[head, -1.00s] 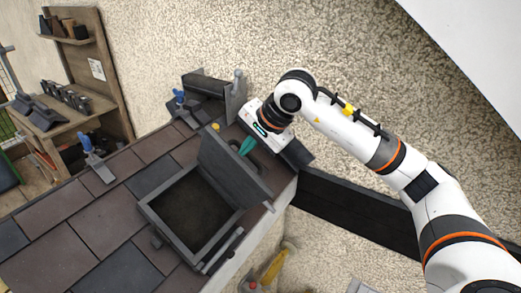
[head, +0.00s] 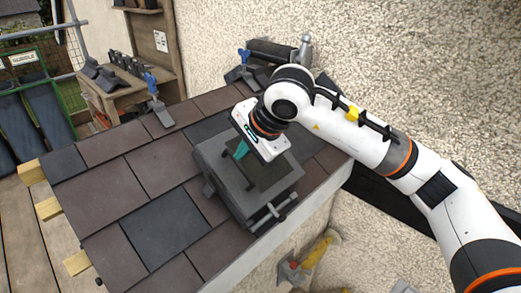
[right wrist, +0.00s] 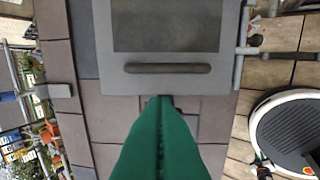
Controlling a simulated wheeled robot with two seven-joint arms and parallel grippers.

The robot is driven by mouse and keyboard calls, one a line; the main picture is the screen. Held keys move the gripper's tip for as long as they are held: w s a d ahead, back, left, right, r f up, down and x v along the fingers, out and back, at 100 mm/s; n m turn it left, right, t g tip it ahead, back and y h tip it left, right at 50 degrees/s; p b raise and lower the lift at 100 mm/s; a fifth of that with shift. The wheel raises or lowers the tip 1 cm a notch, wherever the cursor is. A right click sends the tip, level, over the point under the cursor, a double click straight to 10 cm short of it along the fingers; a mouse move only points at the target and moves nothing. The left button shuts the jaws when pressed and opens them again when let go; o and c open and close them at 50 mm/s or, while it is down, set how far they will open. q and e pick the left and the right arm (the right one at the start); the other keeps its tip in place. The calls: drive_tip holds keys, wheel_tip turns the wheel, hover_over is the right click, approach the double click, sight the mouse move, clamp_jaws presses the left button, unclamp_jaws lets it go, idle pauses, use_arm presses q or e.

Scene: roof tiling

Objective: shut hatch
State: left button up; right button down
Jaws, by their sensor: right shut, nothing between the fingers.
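The roof hatch (head: 235,190) is a grey box set in the tiled roof. Its grey lid, with a dark pane, lies down over the opening, and I see no gap at the rim. The lid also shows in the right wrist view (right wrist: 200,80), with a dark bar handle (right wrist: 168,68) near its edge. My right gripper (head: 241,151) is over the lid, fingers shut and empty. Its green fingers show in the right wrist view (right wrist: 160,105), their tips by the lid's edge; I cannot tell whether they touch it. My left gripper is not in view.
Brown and dark tiles (head: 165,222) surround the hatch. A grey bar (head: 272,214) sits at its front right side. A blue-handled tool (head: 154,92) lies on the roof at the back. The rough wall (head: 420,80) stands close on the right.

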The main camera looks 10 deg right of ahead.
drive_tip(key=shift+w+a+f+b, duration=0.15)
drive_tip(key=shift+a+f+b, duration=0.35)
drive_tip(key=shift+a+f, duration=0.25)
